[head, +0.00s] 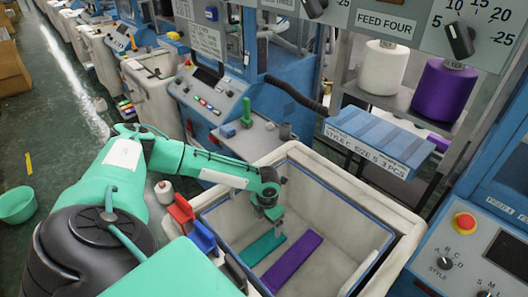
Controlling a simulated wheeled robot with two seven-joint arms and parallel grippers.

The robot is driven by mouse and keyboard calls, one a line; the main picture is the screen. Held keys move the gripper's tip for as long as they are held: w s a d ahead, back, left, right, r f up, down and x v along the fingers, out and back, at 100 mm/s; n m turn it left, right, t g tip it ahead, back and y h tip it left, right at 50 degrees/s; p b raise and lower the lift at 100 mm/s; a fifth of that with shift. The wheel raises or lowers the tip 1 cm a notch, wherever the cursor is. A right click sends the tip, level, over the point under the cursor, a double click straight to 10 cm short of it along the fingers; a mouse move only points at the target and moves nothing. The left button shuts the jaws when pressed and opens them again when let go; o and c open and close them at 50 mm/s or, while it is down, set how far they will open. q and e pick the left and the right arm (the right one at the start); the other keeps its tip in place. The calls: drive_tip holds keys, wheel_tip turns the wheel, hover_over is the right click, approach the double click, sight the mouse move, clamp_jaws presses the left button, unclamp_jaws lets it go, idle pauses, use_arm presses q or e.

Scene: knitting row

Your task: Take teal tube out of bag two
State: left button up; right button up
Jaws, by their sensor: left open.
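A cream bag (410,222) like an open bin stands in front of me; no number on it can be read. On its floor lie a flat teal tube (262,250) and, to its right, a flat purple tube (292,262), side by side. My left gripper (276,222) reaches into the bag from the left and points down near the far end of the teal tube. It is open and empty. I cannot tell whether its fingertips touch the tube. My right gripper is out of view.
Red and blue holders (181,210) sit at the bag's left edge. A control panel with a red button (464,222) stands close on the right. White (383,68) and purple (443,90) yarn cones stand on a shelf behind.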

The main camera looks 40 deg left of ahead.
use_arm(q)
hover_over(267, 242)
drive_tip(key=f, duration=0.4)
drive_tip(key=shift+w+a+f+p, duration=0.15)
drive_tip(key=shift+a+f+p, duration=0.05)
drive_tip(key=shift+f+p, duration=0.1)
drive_tip(key=shift+f, duration=0.65)
drive_tip(key=f, duration=0.1)
drive_tip(key=f+p, duration=0.2)
drive_tip(key=shift+d+f, duration=0.3)
drive_tip(key=shift+f, duration=0.8)
drive_tip(key=c, duration=1)
drive_tip(key=shift+c, duration=0.3)
